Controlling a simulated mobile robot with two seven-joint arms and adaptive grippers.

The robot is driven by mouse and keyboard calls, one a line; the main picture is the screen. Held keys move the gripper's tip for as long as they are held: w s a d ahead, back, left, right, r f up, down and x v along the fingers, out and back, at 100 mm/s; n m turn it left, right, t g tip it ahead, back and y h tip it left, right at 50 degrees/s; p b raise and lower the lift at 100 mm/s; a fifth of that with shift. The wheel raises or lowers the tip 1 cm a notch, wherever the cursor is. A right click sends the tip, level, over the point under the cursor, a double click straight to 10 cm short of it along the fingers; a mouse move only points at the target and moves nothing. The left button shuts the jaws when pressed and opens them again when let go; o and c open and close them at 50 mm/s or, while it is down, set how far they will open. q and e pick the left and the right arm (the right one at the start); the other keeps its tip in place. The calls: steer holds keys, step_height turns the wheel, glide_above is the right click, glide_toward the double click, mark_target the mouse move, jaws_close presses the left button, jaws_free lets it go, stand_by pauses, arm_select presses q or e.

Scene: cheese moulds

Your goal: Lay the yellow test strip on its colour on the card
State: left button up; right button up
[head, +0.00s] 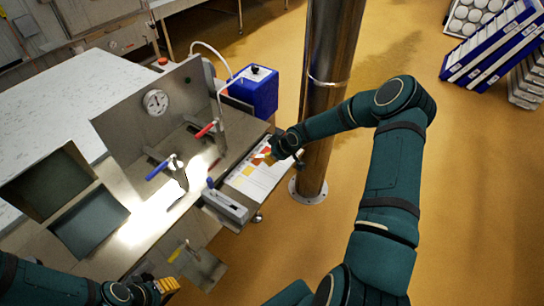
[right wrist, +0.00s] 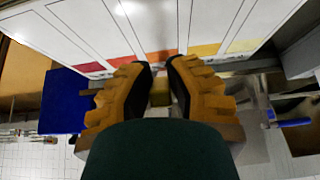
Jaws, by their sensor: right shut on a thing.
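The white card (head: 256,182) lies on the bench's right end. Its row of red, orange and yellow patches also shows in the right wrist view, on the card (right wrist: 75,35). My right gripper (head: 268,154) is over the card's far part. In the wrist view its fingers (right wrist: 160,72) are closed together on a small yellowish piece, the yellow test strip (right wrist: 160,93), mostly hidden by the fingers. I cannot tell whether it touches the card. My left gripper (head: 168,286) is low at the bottom left, away from the card; its opening is unclear.
A grey box (head: 226,206) sits beside the card. A blue container (head: 254,92) stands behind it, and a steel column (head: 330,100) rises close to my right forearm. A metal tray (head: 205,268) with a small yellow thing on it is at the front.

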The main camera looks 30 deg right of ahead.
steer(key=o, duration=0.8)
steer(key=shift+r, duration=0.15)
steer(key=v, duration=1.2)
steer(key=shift+a, duration=0.1)
steer(key=shift+s, duration=0.15)
